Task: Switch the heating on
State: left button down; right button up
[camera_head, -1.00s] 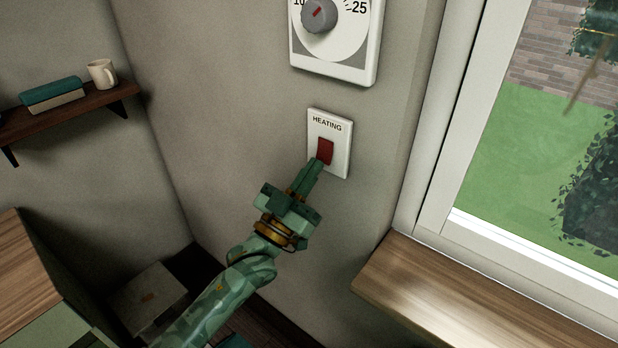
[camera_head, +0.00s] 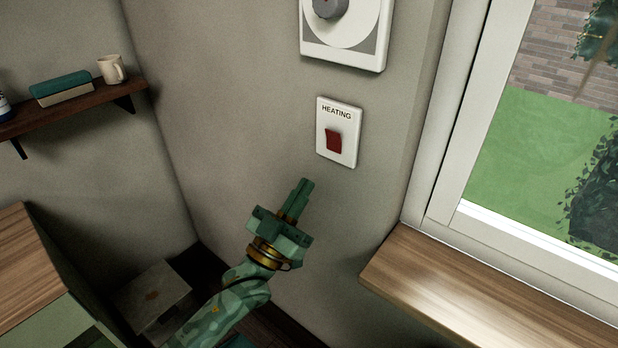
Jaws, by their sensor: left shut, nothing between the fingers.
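The heating switch is a white wall plate (camera_head: 349,152) marked HEATING, with a red rocker (camera_head: 334,140) in its middle. The whole rocker shows, and its lower part looks to stand out from the plate. My left gripper (camera_head: 304,186) is shut and empty, below and left of the plate and apart from it. My right gripper is not in view.
A thermostat dial plate (camera_head: 377,40) is on the wall above the switch. A wooden sill (camera_head: 440,285) and a window frame (camera_head: 440,170) are on the right. A shelf (camera_head: 75,108) with a mug (camera_head: 112,69) and books (camera_head: 62,89) is at the left.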

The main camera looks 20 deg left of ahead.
pick_arm(q)
jog(key=v, duration=0.6)
jog(key=shift+f, duration=0.5)
jog(key=shift+w, duration=0.2)
jog(key=a+f+g+y, duration=0.2)
jog(key=f+g, duration=0.2)
jog(key=f, duration=0.9)
jog(key=a+f+g+y, duration=0.15)
jog(key=f+g, duration=0.25)
jog(key=f, duration=0.8)
jog(key=s+a+f+g+y, duration=0.25)
jog(key=s+f+g, duration=0.4)
jog(key=f, duration=0.75)
jog(key=s+a+f+g+y, duration=0.1)
jog(key=s+f+g, duration=0.1)
jog(key=s+f, duration=0.6)
jog(key=s+a+f+g+y, duration=0.15)
jog(key=s+f, duration=0.35)
jog(key=s, duration=0.7)
jog(key=s+f+g, duration=0.1)
jog(key=s+g, duration=0.1)
jog(key=s, duration=0.8)
jog(key=s+d+f+g, duration=0.1)
jog(key=s+f+g, duration=0.1)
jog(key=s, duration=0.9)
jog(key=shift+d+g, duration=0.25)
jog(key=shift+g, duration=0.45)
jog(key=shift+f, duration=0.1)
